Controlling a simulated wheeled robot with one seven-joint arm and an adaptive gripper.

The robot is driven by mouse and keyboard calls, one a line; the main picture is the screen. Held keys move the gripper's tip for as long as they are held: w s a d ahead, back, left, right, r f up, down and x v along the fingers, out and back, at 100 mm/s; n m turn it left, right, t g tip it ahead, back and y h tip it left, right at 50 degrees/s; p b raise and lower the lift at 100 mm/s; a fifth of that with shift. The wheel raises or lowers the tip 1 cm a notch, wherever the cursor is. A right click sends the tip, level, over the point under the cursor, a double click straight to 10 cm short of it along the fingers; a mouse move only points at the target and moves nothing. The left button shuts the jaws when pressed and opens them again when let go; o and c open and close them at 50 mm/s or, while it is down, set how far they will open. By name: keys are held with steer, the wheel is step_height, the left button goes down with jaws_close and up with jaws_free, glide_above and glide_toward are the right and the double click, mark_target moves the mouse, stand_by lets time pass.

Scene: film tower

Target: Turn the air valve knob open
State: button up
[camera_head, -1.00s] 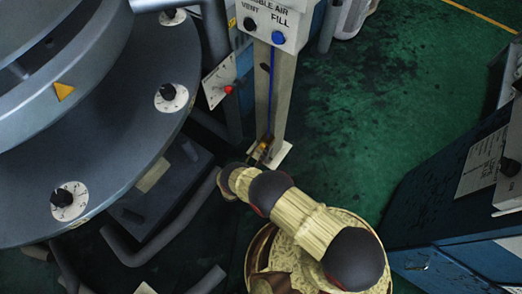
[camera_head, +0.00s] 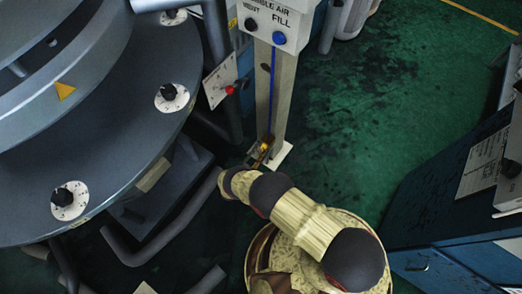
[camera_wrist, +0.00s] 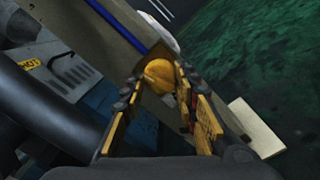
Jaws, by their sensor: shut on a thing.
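A yellow, rounded valve knob (camera_wrist: 159,75) sits low on the pale post (camera_wrist: 115,28) in the wrist view. My gripper (camera_wrist: 160,90) is shut on it, with one yellow-padded finger on each side. In the head view my gripper (camera_head: 258,156) reaches the lower part of the post (camera_head: 283,95), just above its base plate. There the knob is mostly hidden by my gripper and too small to make out clearly. A blue line runs down the post to near the knob. I cannot tell from these frames how far the knob is turned.
A control box with a black knob (camera_head: 250,24) and a blue knob (camera_head: 279,38) tops the post. A large round grey machine (camera_head: 120,140) with dials stands at the left, with bent pipes below. A blue cabinet (camera_head: 440,195) stands at the right. Green floor (camera_head: 370,110) between is open.

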steer(key=shift+m, duration=1.2)
steer(key=o, duration=1.2)
steer(key=shift+c, duration=0.2)
steer(key=shift+a, duration=0.1)
steer(key=v, duration=1.2)
steer(key=shift+f, duration=0.15)
